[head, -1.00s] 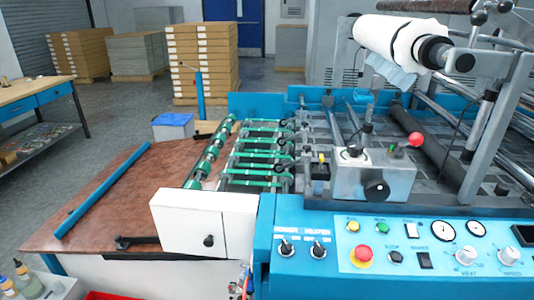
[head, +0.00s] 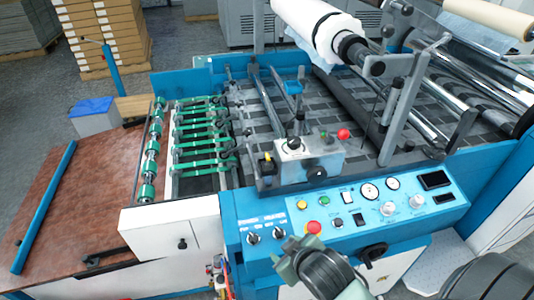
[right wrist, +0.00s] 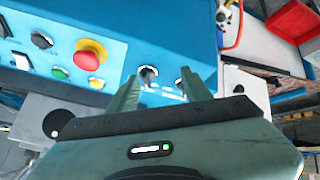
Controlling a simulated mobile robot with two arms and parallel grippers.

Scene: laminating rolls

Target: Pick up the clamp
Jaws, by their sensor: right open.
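I cannot make out a clamp for certain. A dark, bar-like piece (head: 105,258) with a knob lies near the front edge of the brown table (head: 95,190) in the head view; I cannot tell if it is the clamp. My right gripper (head: 296,250) is at the bottom of the head view, in front of the machine's blue control panel (head: 345,205). In the right wrist view the gripper (right wrist: 160,88) has its two fingers apart, with nothing between them, facing panel switches. My left gripper is not in view.
The laminating machine with its white roll (head: 318,28) fills the middle and right. A white box (head: 172,238) stands out beside the table. A blue bar (head: 45,205) lies on the table's left. A red bin (right wrist: 295,20) shows in the right wrist view. Stacked boxes (head: 108,35) stand behind.

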